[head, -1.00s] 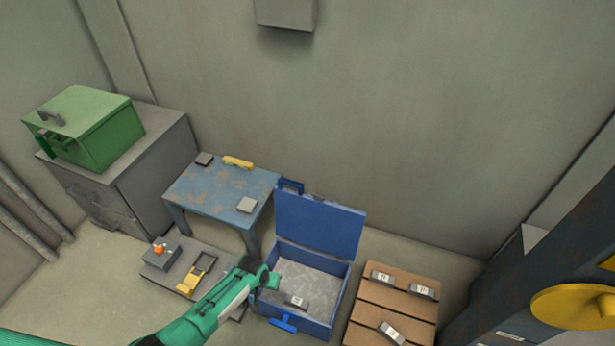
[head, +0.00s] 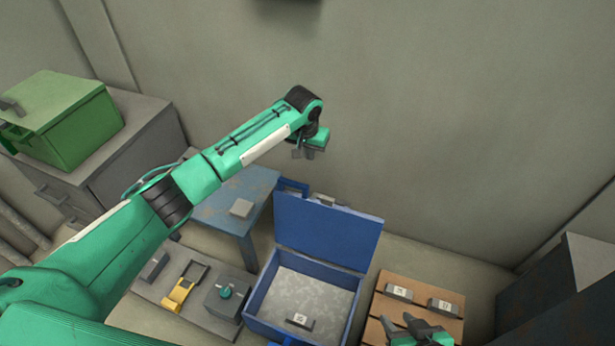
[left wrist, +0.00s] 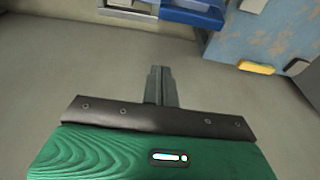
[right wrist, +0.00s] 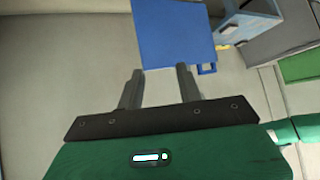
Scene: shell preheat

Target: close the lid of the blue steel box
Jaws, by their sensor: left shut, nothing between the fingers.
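The blue steel box (head: 252,312) stands on the floor with its lid (head: 325,232) raised at the back. A small labelled grey block (head: 299,321) lies inside on the pale box floor. My left gripper (head: 304,151) is high in front of the wall, above and behind the lid. Its fingers are together and empty in the left wrist view (left wrist: 161,72), where a blue part shows at the top. My right gripper (head: 412,322) is low at the bottom, right of the box. Its fingers are apart and empty in the right wrist view (right wrist: 158,74), with the blue lid (right wrist: 172,32) beyond.
A wooden pallet (head: 415,308) with labelled grey blocks stands right of the box. A worn blue table (head: 262,185) stands behind left. A grey platform (head: 150,315) with a yellow-handled item (head: 184,286) and a green-knobbed block (head: 228,294) lies left. A dark cabinet (head: 540,290) stands far right.

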